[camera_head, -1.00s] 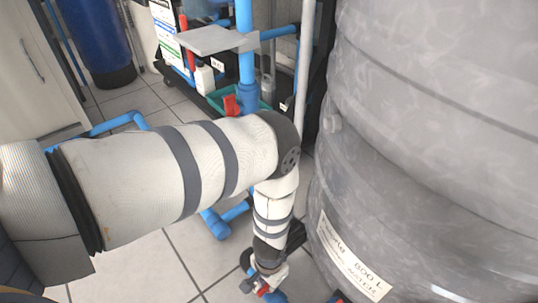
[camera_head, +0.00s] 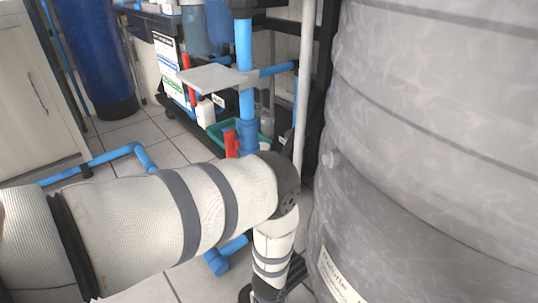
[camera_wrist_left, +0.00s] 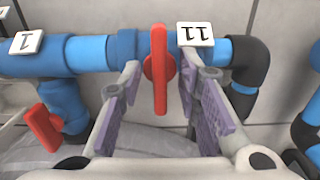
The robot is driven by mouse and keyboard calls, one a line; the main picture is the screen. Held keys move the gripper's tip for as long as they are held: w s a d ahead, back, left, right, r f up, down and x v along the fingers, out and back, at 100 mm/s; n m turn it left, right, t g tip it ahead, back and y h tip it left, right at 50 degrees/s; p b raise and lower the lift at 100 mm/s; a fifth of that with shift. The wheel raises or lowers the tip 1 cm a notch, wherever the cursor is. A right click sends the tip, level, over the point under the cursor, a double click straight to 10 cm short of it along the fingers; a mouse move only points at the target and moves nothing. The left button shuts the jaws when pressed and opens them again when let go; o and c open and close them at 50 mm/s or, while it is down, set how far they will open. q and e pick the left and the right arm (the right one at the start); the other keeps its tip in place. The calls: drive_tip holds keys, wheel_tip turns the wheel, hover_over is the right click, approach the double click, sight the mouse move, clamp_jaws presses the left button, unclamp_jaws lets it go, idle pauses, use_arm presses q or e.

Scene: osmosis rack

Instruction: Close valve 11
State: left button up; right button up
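In the left wrist view, the red handle of valve 11 (camera_wrist_left: 159,80) stands upright in the picture, crosswise to the horizontal blue pipe (camera_wrist_left: 90,54). A white tag reading 11 (camera_wrist_left: 195,34) sits on the pipe just right of it. My left gripper (camera_wrist_left: 157,75) is open, with its purple-padded fingers on either side of the handle and visible gaps to it. In the head view my left arm reaches in from the left and bends down; its gripper is below the picture's edge. My right gripper is not in view.
A tag reading 1 (camera_wrist_left: 27,42) and a second red handle (camera_wrist_left: 44,130) are at the left of the wrist view. A black elbow (camera_wrist_left: 248,62) is at the right. A large grey tank (camera_head: 430,150) stands right of my arm; blue pipes (camera_head: 245,100) rise behind it.

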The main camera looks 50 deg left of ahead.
use_arm(q)
wheel_tip(320, 180, up, 12)
idle(0.5)
drive_tip(key=shift+s, duration=0.1)
